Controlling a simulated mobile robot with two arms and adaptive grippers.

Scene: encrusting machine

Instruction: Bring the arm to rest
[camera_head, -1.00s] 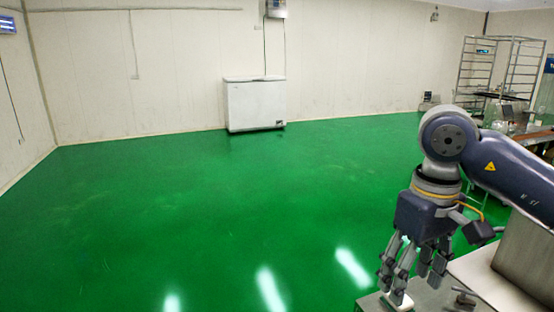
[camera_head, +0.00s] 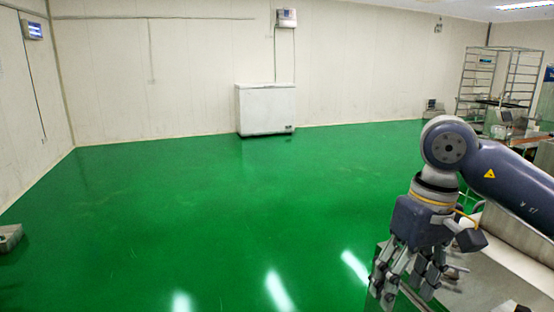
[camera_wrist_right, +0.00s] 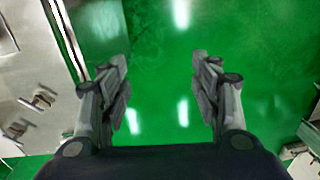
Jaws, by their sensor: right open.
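My right gripper (camera_head: 404,282) hangs fingers down at the lower right of the head view, at the end of my bent right arm. In the right wrist view the right gripper (camera_wrist_right: 166,90) is open, its two fingers wide apart. Only green floor shows between them, and it holds nothing. My left gripper is not in view.
A steel machine (camera_wrist_right: 30,75) with small metal fittings stands close beside the right gripper; it also shows in the head view (camera_head: 515,245). A white chest freezer (camera_head: 266,109) stands at the back wall. A rack (camera_head: 498,75) stands far right. The green floor (camera_head: 190,200) is mostly clear.

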